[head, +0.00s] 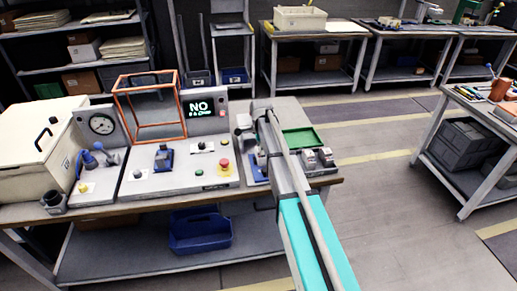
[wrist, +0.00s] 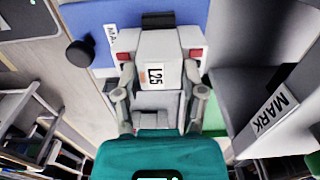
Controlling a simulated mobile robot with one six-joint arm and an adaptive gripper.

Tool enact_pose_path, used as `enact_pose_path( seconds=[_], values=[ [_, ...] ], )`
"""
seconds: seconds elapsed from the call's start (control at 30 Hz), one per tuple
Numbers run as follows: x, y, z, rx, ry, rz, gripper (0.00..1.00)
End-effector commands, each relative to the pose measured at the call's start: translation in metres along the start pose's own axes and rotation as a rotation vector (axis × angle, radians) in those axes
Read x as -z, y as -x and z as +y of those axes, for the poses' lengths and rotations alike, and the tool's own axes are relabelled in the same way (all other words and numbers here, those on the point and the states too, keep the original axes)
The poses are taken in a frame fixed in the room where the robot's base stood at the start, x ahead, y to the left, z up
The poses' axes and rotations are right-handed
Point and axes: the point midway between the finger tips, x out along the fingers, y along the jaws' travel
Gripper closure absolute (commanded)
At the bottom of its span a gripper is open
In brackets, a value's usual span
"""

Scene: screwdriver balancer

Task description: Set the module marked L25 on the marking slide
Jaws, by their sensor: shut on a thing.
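The module marked L25 (wrist: 156,50) is a light grey block with red corner pieces and a dark top piece, in the middle of the wrist view. My gripper (wrist: 158,98) is shut on it, one finger on each side. A blue surface (wrist: 195,14) with a partly hidden label beginning "MA" lies behind the module; I cannot tell whether they touch. A grey part labelled MARK (wrist: 268,122) stands at the right. In the head view my gripper (head: 259,140) is at the right end of the console, and my arm hides most of it and the module.
Two grey modules (head: 317,157) stand right of my arm, near a green tray (head: 300,138). An orange wire frame (head: 150,105) rises behind.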

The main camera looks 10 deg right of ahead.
Motion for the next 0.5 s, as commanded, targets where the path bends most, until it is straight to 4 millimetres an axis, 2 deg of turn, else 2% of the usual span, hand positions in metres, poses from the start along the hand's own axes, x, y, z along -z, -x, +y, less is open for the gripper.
enact_pose_path(
  seconds=[0.5],
  values=[
    [0.0001, -0.0045, 0.0, 0.0, 0.0, 0.0, 1.0]
  ],
)
